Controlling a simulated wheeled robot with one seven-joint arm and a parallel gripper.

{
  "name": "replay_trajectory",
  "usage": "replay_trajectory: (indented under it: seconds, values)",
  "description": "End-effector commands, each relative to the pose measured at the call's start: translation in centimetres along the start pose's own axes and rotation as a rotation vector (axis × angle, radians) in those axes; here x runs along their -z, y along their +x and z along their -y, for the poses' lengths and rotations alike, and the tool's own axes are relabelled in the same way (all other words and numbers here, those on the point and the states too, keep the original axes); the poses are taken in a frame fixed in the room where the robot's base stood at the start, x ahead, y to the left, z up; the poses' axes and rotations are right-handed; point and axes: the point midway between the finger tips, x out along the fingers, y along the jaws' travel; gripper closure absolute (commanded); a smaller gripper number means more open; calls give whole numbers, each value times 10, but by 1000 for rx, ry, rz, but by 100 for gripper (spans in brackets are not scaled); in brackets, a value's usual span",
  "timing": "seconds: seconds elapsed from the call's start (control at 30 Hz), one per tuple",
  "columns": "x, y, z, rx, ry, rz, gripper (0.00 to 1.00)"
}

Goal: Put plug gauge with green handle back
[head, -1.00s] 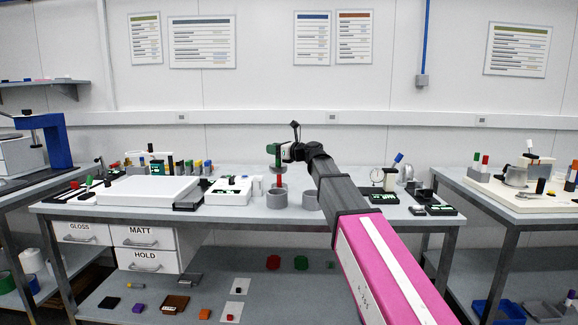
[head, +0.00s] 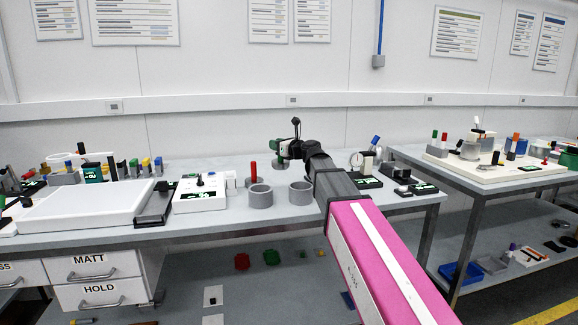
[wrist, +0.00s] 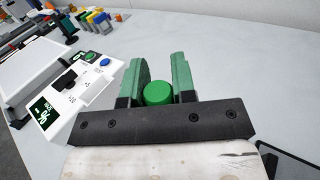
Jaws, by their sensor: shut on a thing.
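My gripper (head: 281,153) is shut on the plug gauge with green handle and holds it above the middle bench. In the wrist view the round green handle end (wrist: 158,93) sits between the two green fingers. The gauge's lower part is hard to make out in the head view and hidden in the wrist view. Two grey round cups, a left one (head: 260,196) and a right one (head: 300,194), stand on the bench below my gripper. A red-handled piece (head: 253,172) stands upright behind the left cup; its base is partly hidden.
A white device with a display (head: 200,192) is left of the cups; it also shows in the wrist view (wrist: 75,92). A white flat box (head: 85,205) lies farther left. A dial gauge and dark trays (head: 366,182) are to the right. Bench behind the cups looks mostly clear.

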Motion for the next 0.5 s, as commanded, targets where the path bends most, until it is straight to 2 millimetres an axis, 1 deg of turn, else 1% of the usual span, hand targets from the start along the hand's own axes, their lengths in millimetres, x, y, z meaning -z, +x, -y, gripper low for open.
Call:
replay_trajectory:
  seconds: [0.03,0.1,0.3,0.4,0.5]
  values:
    - [6,4,14,2,3,0,99]
    - [15,6,27,1,3,-1,99]
    - [35,10,60,1,2,0,99]
    - [41,10,69,-1,1,1,99]
    - [43,10,72,-2,1,1,99]
